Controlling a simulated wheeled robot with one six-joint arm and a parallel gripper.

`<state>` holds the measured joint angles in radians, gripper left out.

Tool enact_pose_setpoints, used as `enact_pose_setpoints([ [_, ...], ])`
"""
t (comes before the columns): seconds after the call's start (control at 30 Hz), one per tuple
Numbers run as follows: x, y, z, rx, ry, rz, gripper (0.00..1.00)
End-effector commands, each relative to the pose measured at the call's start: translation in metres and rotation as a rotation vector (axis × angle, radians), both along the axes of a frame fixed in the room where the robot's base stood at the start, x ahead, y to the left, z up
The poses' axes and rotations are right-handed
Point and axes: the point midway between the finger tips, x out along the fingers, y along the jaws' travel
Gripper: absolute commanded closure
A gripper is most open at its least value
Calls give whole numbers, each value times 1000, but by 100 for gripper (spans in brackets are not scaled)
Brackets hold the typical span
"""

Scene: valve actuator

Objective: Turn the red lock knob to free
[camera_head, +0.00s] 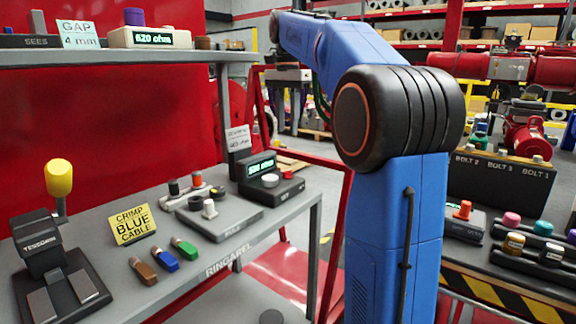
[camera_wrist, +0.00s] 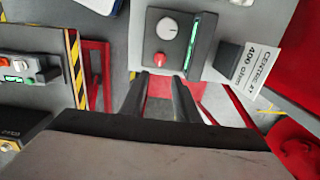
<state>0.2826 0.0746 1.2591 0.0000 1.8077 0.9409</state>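The red lock knob (camera_wrist: 160,59) is a small round red knob on a grey box (camera_wrist: 150,25) in the wrist view, beside a larger white dial (camera_wrist: 167,28) and a green-lit display. In the head view, the red knob (camera_head: 287,175) shows small on the dark box (camera_head: 275,190), right of the white dial. I cannot tell which mark the knob points to. My gripper (camera_wrist: 161,82) is open and empty in the wrist view. Its fingertips appear at the box's near edge, just below the knob in the picture and apart from it. The head view does not show my gripper.
A card reading 400 ohm (camera_wrist: 262,62) stands beside the box. A grey base with knobs (camera_head: 212,222), a yellow sign (camera_head: 133,224) and small coloured connectors (camera_head: 164,260) share the bench. Red frame bars (camera_head: 335,215) stand right of it. A hazard-striped bench (camera_head: 490,291) is at right.

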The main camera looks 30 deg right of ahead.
Motion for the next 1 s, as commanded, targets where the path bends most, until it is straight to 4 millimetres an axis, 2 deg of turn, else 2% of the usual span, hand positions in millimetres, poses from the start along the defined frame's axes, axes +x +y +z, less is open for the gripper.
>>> enact_pose_setpoints([
  [0.1, -1, 0, -22, 2, 4, 1, 71],
  [0.6, -1, 0, -107, 1, 3, 1, 71],
  [0.8, 0, 0, -126, 1, 1, 1, 71],
  [1.0, 0, 0, -131, 0, 0, 1, 71],
])
